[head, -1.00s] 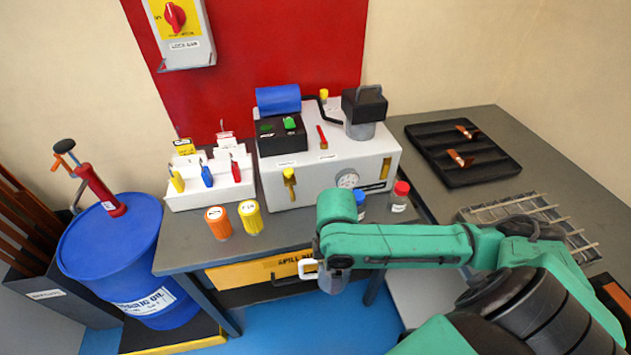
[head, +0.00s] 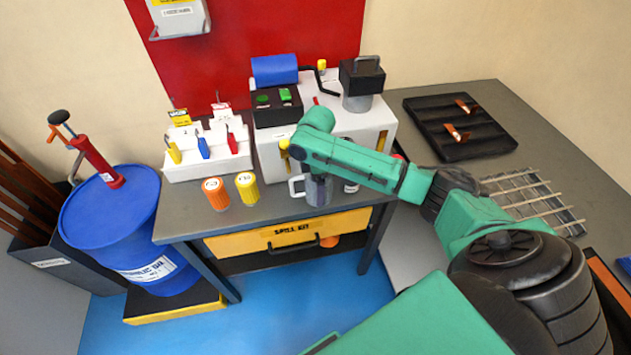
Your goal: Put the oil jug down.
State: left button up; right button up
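The oil jug (head: 319,192) is a small grey vessel with a pale handle (head: 296,187) on its left side. It is upright at the front of the bench top (head: 270,211), before the white machine. My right gripper (head: 318,176) is at the jug's upper part, beneath my green forearm. Its fingers are mostly hidden, but the jug has moved along with it, so it appears shut on the jug. I cannot tell whether the jug's base touches the bench. My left gripper is out of view.
Orange (head: 215,194) and yellow (head: 247,188) containers stand left of the jug. The white machine (head: 278,160) is behind. The yellow spill kit drawer (head: 290,232) is below. A blue oil drum (head: 110,215) stands left. Free bench top lies between the yellow container and the jug.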

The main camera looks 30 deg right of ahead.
jog(key=shift+w+d+p, duration=0.3)
jog(key=shift+w+p, duration=0.2)
jog(key=shift+w, duration=0.2)
jog(key=shift+f, duration=0.1)
jog(key=shift+s, duration=0.15)
jog(key=o, duration=1.1)
jog(key=shift+f, duration=0.15)
